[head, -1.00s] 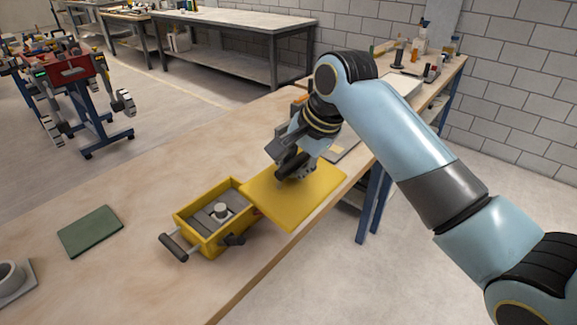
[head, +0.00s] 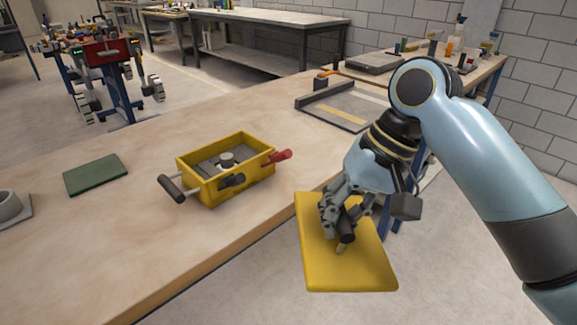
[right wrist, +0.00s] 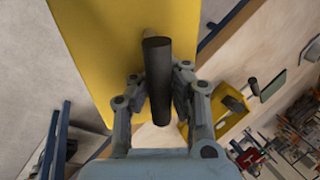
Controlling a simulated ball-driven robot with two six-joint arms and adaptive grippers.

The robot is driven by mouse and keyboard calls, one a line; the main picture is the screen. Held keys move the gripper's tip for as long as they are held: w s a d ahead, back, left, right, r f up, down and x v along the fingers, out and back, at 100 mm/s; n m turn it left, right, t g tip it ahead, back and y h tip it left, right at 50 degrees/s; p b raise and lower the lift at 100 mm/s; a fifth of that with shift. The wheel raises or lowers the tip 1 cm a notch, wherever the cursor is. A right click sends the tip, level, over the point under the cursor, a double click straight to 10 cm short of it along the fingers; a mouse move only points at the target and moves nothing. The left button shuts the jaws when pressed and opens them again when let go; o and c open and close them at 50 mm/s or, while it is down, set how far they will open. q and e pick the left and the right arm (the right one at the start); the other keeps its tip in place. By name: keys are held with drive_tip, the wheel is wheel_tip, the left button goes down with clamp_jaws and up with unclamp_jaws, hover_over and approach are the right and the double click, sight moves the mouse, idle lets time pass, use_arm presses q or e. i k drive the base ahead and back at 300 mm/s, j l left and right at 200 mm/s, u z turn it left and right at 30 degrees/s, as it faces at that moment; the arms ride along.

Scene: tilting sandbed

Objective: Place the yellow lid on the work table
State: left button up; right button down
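The yellow lid (head: 365,265) is a flat plate with a dark bar handle (right wrist: 158,85). My right gripper (head: 338,232) is shut on the handle and holds the lid past the front edge of the work table (head: 110,245), over the floor in the head view. In the right wrist view the lid (right wrist: 100,45) hangs beyond the fingers (right wrist: 160,95), with the handle between them. The open yellow box (head: 240,190) stands on the table to the left of the lid, with grey parts inside. My left gripper is not in view.
A green mat (head: 95,174) and a grey ring-shaped part (head: 10,205) lie at the table's left. A grey tray (head: 345,105) lies toward the far right end. The table is bare in front of the box and behind it.

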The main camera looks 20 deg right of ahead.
sight(250, 131)
drive_tip(key=i+l, duration=0.35)
drive_tip(key=l, duration=0.15)
drive_tip(key=i+l, duration=0.35)
drive_tip(key=l, duration=0.15)
drive_tip(key=i+l, duration=0.35)
drive_tip(key=l, duration=0.2)
drive_tip(key=i+l+u, duration=0.15)
drive_tip(key=l+u, duration=0.15)
drive_tip(key=u, duration=0.15)
drive_tip(key=i+l+u, duration=0.15)
drive_tip(key=l+u, duration=0.15)
drive_tip(key=u, duration=0.15)
drive_tip(key=l+u, duration=0.35)
drive_tip(key=u, duration=0.15)
